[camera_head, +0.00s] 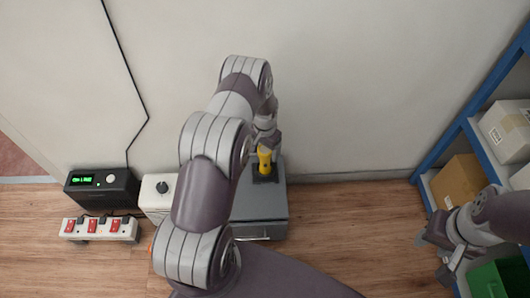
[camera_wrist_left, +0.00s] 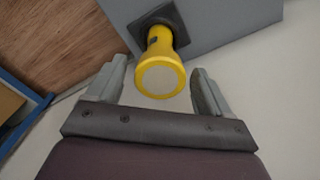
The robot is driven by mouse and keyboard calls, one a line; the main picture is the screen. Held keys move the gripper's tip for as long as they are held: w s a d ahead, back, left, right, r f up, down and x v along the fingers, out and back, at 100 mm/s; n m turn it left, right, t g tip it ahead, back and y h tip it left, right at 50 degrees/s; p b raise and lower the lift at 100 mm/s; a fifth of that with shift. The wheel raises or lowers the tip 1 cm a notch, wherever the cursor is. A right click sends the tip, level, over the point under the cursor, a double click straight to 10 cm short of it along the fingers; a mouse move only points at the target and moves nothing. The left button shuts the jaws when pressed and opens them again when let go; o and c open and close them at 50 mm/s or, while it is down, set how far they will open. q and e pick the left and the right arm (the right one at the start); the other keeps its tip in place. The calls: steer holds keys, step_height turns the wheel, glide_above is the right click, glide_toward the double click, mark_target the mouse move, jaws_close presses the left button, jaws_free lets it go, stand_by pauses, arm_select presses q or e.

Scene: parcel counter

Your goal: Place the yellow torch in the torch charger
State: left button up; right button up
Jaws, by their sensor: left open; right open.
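The yellow torch (camera_head: 264,158) stands upright in the dark torch charger (camera_head: 272,177) on top of a grey cabinet. In the left wrist view the torch (camera_wrist_left: 160,68) shows its pale round end towards the camera, its other end in the square dark base of the charger (camera_wrist_left: 179,27). My left gripper (camera_head: 267,138) is above the charger at the torch's upper end. In the left wrist view its fingers (camera_wrist_left: 160,75) are open on either side of the torch, with gaps on both sides. My right gripper (camera_head: 437,256) is open and empty at the right.
The grey cabinet (camera_head: 262,209) stands against the wall. A blue shelf (camera_head: 453,136) with boxes stands right. Floor between cabinet and shelf is clear.

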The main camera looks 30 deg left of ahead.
arm_select(q)
steer(key=r, duration=0.3)
steer(key=r+p, duration=0.1)
steer(key=r, duration=0.2)
steer(key=r+p, duration=0.1)
steer(key=r, duration=0.2)
steer(key=shift+d+r, duration=0.25)
steer(key=shift+d, duration=0.1)
steer(key=s+d+r, duration=0.4)
steer(key=d+r, duration=0.1)
steer(key=r, duration=0.6)
steer(key=s+d+r, duration=0.3)
steer(key=s+r, duration=0.1)
steer(key=s, duration=0.4)
steer(key=s+d+r+n+t, duration=0.1)
steer(key=s+d+r, duration=0.2)
steer(key=s, duration=0.5)
steer(key=shift+d+r, duration=0.2)
steer(key=shift+r, duration=0.7)
steer(key=shift+c, duration=0.3)
